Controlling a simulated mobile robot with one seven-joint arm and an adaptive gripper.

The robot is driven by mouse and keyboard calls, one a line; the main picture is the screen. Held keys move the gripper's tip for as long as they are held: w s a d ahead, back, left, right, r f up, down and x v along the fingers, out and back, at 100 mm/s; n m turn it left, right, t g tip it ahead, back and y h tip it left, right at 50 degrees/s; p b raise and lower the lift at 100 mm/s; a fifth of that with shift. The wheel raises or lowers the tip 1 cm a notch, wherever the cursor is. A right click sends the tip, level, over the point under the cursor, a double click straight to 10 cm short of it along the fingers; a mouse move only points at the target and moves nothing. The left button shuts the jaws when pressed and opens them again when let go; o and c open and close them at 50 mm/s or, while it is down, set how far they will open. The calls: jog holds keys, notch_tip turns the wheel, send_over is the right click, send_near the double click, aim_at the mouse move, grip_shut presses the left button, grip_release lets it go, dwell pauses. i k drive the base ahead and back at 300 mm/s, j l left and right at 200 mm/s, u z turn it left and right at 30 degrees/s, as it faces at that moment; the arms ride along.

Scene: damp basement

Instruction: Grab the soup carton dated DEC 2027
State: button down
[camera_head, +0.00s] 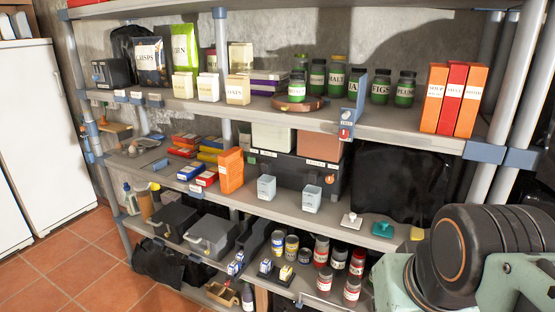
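Three tall cartons stand side by side at the right end of the upper shelf: an orange carton (433,98) whose label seems to read SOUP, a red carton (452,98), and another orange carton (471,101). The two right labels are too small to read surely. A separate orange carton (231,170) stands on the middle shelf, left of centre, with a small white label. No date, including DEC 2027, can be read on any carton. My gripper is not in view; only parts of my arm show at the lower right.
Several red jars (321,251) stand on the lower shelf.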

aim_at(231, 164)
jog(key=i+j+u, duration=0.35)
jog(key=i+j, duration=1.05)
jog(key=i+j+u, duration=0.2)
jog(key=i, duration=0.2)
jog(key=j+z, duration=0.1)
jog(key=j, duration=0.15)
jog(key=k, duration=0.05)
